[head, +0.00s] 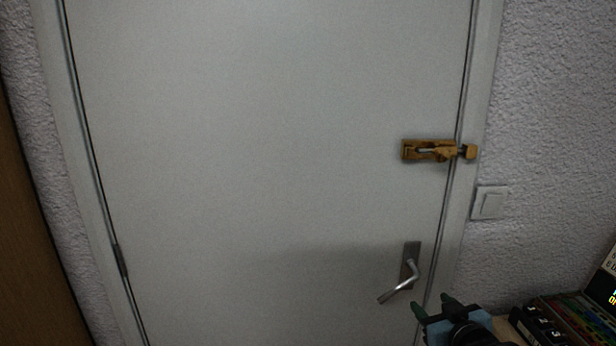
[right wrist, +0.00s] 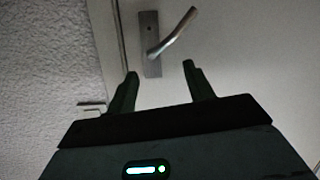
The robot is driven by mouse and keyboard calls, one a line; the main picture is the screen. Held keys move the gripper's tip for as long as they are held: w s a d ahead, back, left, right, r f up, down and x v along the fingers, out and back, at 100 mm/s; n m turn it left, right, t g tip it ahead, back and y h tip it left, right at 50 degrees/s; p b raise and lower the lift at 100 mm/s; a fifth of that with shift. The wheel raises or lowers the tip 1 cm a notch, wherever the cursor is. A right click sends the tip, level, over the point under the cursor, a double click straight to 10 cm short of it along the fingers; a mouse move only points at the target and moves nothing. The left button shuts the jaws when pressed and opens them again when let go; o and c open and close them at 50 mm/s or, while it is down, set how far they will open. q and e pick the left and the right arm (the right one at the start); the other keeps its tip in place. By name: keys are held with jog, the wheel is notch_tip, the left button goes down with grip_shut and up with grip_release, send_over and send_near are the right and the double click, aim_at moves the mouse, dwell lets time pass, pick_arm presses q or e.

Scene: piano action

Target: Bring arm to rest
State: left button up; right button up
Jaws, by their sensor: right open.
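My right gripper (head: 433,306) shows at the bottom right of the head view, with dark green fingers apart and nothing between them. In the right wrist view its two fingers (right wrist: 160,75) stand apart, pointing at the door. The metal door handle (head: 400,284) is just above and left of the gripper in the head view; its lever slants downward. The handle also shows in the right wrist view (right wrist: 176,36), beyond the fingertips and apart from them. My left gripper is not in view.
A closed grey door (head: 260,150) fills most of the head view. A brass latch (head: 430,151) spans the door's right edge. A light switch (head: 490,203) is on the rough wall. Boxes or books (head: 565,325) sit at the lower right, close to the right gripper.

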jog(key=s+a+f+g, duration=0.2)
jog(key=s+f, duration=0.8)
jog(key=f, duration=0.3)
jog(key=s+a+f+g, duration=0.2)
jog(key=s+f, duration=0.9)
jog(key=f, duration=0.1)
jog(key=s+a+f+g, duration=0.1)
jog(key=s+f, duration=0.4)
jog(key=s, duration=0.6)
jog(key=shift+s+f+m+y, duration=0.25)
jog(key=shift+s+m+y, duration=0.05)
jog(key=shift+m, duration=0.1)
